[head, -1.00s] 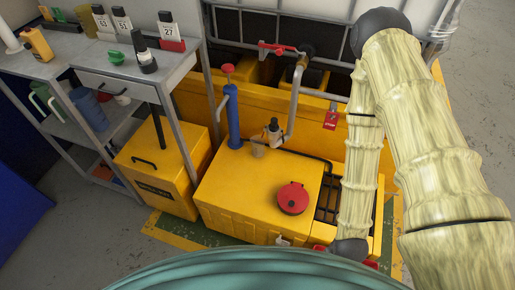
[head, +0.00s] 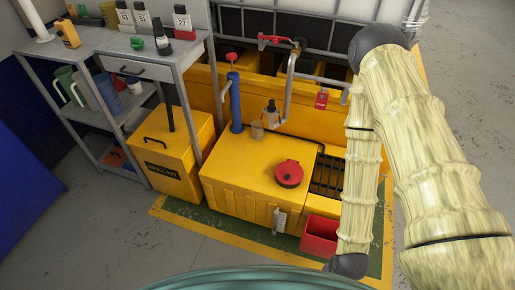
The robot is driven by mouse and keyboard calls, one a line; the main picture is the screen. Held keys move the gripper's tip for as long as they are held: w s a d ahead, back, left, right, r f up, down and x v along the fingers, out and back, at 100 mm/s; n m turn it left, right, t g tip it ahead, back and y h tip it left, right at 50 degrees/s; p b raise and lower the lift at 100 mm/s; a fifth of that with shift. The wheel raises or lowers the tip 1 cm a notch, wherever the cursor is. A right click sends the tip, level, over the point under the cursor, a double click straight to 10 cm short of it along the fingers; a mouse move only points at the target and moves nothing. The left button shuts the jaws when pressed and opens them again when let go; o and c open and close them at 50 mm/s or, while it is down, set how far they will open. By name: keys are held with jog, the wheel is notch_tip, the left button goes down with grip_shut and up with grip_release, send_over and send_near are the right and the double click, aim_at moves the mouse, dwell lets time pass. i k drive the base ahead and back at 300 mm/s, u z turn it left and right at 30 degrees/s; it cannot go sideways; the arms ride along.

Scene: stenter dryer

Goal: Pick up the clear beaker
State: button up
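A small see-through cup, which looks like the clear beaker (head: 257,130), stands upright on the back part of the yellow box top (head: 235,170). It takes on a brownish tint from what is behind it. A small bottle with a dark cap (head: 271,116) stands just right of it, and a blue upright cylinder (head: 235,105) is to its left. My arm hangs down on the right side of the head view, well apart from the cup. My gripper is not in view.
A red lid (head: 289,174) lies on the yellow box. A red bin (head: 319,237) stands in front, by my arm. A grey pipe (head: 290,85) rises behind the cup. A grey shelf table (head: 125,60) with bottles and jugs is at left. The floor in front is clear.

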aim_at(256, 126)
jog(key=z, duration=0.05)
jog(key=k, duration=0.5)
jog(key=u, duration=1.15)
jog(key=i, duration=1.25)
jog(key=z, duration=0.15)
